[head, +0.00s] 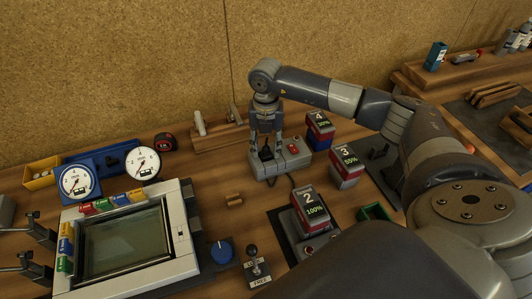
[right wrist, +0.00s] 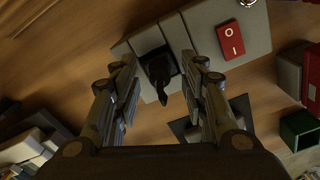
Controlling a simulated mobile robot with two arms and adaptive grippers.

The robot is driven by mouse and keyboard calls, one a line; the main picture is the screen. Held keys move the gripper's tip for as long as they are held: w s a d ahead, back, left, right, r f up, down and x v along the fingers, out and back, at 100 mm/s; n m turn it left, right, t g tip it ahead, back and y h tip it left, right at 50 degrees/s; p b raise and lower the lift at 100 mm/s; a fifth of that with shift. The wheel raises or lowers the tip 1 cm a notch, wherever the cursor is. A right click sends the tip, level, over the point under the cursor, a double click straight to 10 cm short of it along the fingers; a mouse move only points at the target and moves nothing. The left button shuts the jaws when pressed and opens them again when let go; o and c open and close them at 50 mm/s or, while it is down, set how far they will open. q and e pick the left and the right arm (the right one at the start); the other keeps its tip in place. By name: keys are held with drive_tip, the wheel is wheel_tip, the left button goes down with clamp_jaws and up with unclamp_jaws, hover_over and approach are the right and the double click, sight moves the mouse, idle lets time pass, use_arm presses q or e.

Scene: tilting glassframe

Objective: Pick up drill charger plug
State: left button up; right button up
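The black plug (right wrist: 157,68) sits in a grey socket block (right wrist: 202,28) with a red rocker switch (right wrist: 232,40). A short dark cable end trails from it. In the head view the plug (head: 266,153) is small and partly hidden between my fingers. My right gripper (head: 267,147) points down over the block, with one finger on each side of the plug. In the right wrist view my right gripper (right wrist: 160,60) is open, with gaps visible beside the plug. My left gripper (head: 42,250) shows only partly at the left edge, its two fingers apart and empty.
Numbered battery packs (head: 312,208) stand right of and in front of the block. A tilted glass-fronted frame (head: 188,262), round gauges (head: 143,163), a blue knob (head: 222,252) and a small joystick (head: 254,265) occupy the left and front. A wooden rack (head: 215,138) stands behind.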

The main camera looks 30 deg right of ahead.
sight(266, 147)
clamp_jaws()
drive_tip(key=shift+r, duration=0.2)
drive_tip(key=shift+r+b, duration=0.25)
drive_tip(key=shift+b, duration=0.1)
wheel_tip(266, 147, up, 2)
drive_tip(key=shift+r+b, duration=0.15)
drive_tip(key=shift+b, duration=0.6)
drive_tip(key=s+a+r+b, duration=0.2)
drive_tip(key=s+a+b, duration=0.4)
drive_tip(key=s, duration=0.8)
drive_tip(key=r+p, duration=0.1)
drive_tip(key=a+r+p, duration=0.1)
drive_tip(key=r+p, duration=0.2)
drive_tip(key=r, duration=0.1)
drive_tip(key=shift+s+a+p, duration=0.1)
drive_tip(key=shift+a+p, duration=0.15)
drive_tip(key=shift+p, duration=0.15)
